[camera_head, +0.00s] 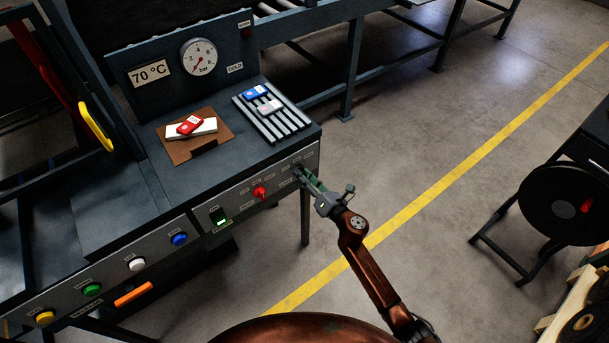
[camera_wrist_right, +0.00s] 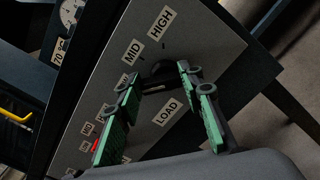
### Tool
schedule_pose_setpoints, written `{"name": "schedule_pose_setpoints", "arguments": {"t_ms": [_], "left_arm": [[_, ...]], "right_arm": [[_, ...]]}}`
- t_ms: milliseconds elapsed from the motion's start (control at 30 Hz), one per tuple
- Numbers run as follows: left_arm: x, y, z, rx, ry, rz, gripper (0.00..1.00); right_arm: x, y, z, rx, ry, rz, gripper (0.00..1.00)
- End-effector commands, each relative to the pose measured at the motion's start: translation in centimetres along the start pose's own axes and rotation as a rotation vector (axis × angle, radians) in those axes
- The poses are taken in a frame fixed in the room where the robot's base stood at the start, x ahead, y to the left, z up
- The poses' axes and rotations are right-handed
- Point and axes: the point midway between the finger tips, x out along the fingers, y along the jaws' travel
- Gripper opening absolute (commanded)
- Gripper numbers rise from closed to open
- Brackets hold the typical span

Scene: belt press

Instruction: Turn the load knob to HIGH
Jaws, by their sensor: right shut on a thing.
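The load knob (camera_wrist_right: 160,70) is a dark knob on the grey front panel, partly hidden by my fingers. Labels around it in the right wrist view read MID (camera_wrist_right: 132,52), HIGH (camera_wrist_right: 160,24) and LOAD (camera_wrist_right: 167,109). My right gripper (camera_head: 303,175) reaches the right end of the panel. Its green-padded fingers also show in the right wrist view (camera_wrist_right: 160,85), shut on the knob, one on each side. A dark tick mark shows on the panel near HIGH. Which label the knob points to is hard to tell. My left gripper is not in view.
The panel also carries a red knob (camera_head: 260,193), a green-lit switch (camera_head: 219,217) and several coloured buttons. On top are a brown mat (camera_head: 213,142) with a red-and-white item, a slatted rack (camera_head: 285,130) and a gauge (camera_head: 198,58).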

Motion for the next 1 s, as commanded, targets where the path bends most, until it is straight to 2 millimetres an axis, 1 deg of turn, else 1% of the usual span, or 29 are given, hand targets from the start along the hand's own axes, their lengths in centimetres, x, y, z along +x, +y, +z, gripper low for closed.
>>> {"name": "schedule_pose_setpoints", "arguments": {"t_ms": [33,100,267,467,667,1000], "left_arm": [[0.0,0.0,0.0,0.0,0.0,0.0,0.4],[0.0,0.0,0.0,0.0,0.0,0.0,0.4],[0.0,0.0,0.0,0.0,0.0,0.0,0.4],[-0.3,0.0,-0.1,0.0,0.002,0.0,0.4],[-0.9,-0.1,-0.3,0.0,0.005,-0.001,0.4],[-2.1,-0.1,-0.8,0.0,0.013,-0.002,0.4]], "right_arm": [[0.1,0.1,0.1,0.0,-0.001,0.001,0.15],[0.1,0.1,0.1,0.0,-0.001,0.001,0.1],[0.1,0.1,0.1,0.008,-0.001,0.001,0.1],[0.1,0.1,0.2,0.068,-0.001,0.001,0.1],[0.1,0.1,0.4,0.2,-0.002,0.002,0.1],[0.1,0.0,0.6,0.518,-0.002,0.003,0.1]]}}
